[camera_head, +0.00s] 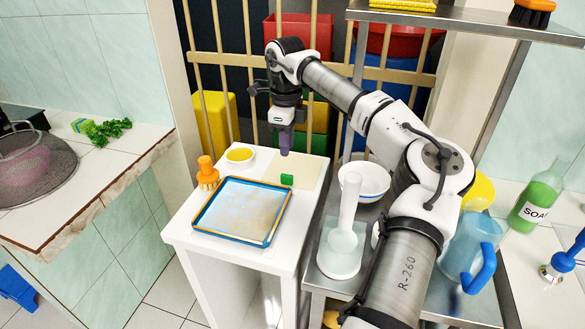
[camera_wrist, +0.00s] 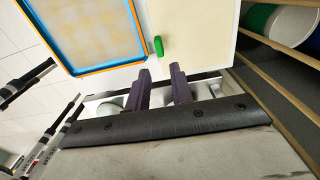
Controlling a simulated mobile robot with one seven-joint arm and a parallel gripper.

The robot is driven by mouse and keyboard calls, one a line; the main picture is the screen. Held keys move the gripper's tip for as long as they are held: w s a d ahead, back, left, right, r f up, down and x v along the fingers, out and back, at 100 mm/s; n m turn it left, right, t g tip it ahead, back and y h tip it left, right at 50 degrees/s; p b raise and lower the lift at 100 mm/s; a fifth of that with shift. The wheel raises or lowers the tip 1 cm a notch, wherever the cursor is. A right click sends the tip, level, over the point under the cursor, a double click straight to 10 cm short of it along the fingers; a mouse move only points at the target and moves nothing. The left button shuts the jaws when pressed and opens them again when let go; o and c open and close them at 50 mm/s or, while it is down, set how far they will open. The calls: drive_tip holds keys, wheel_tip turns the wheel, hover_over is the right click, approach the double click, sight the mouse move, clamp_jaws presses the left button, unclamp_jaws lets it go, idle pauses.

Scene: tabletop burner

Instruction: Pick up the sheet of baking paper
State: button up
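The sheet of baking paper (camera_head: 308,168) looks like the pale cream sheet lying flat on the back right of the small white table. It also shows in the wrist view (camera_wrist: 200,35). My gripper (camera_head: 285,152) points down over the sheet's back left part in the head view. In the wrist view its two dark purple fingers (camera_wrist: 160,70) stand apart with nothing between them. Whether the fingertips touch the sheet is unclear.
A blue-and-orange rimmed tray (camera_head: 262,243) fills the table's front. An orange brush (camera_head: 207,174) and a white bowl with yellow contents (camera_head: 240,155) stand at the left. A white bowl (camera_head: 366,181) stands right of the table. Wooden bars (camera_head: 248,75) rise behind.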

sight(287, 175)
wheel_tip(287, 175, down, 10)
drive_tip(key=shift+s+r+p, duration=0.1)
drive_tip(key=shift+p, duration=0.7)
clamp_jaws()
